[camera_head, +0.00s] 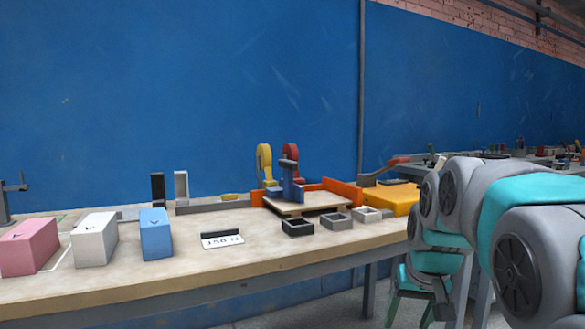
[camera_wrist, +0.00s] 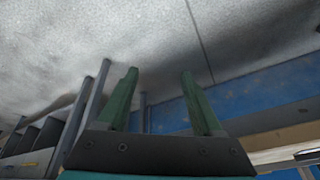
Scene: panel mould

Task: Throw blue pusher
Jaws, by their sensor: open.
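A blue upright piece that looks like the blue pusher (camera_head: 291,182) stands on a light board (camera_head: 312,203) with an orange-red fence, near the back of the bench. A yellow round-topped piece (camera_head: 264,163) and a red one (camera_head: 291,152) stand just behind it. My gripper (camera_head: 411,310) hangs low past the bench's right end, well right of the blue piece and below the bench top. Its green fingers are apart and empty, as the wrist view (camera_wrist: 158,72) also shows. The blue piece cannot be made out in the wrist view.
On the bench (camera_head: 200,265) stand a pink block (camera_head: 28,247), a white block (camera_head: 94,239) and a light blue block (camera_head: 156,234). A label card (camera_head: 222,240) and small square frames (camera_head: 336,221) lie nearer the middle. A yellow block (camera_head: 390,198) is at the right end.

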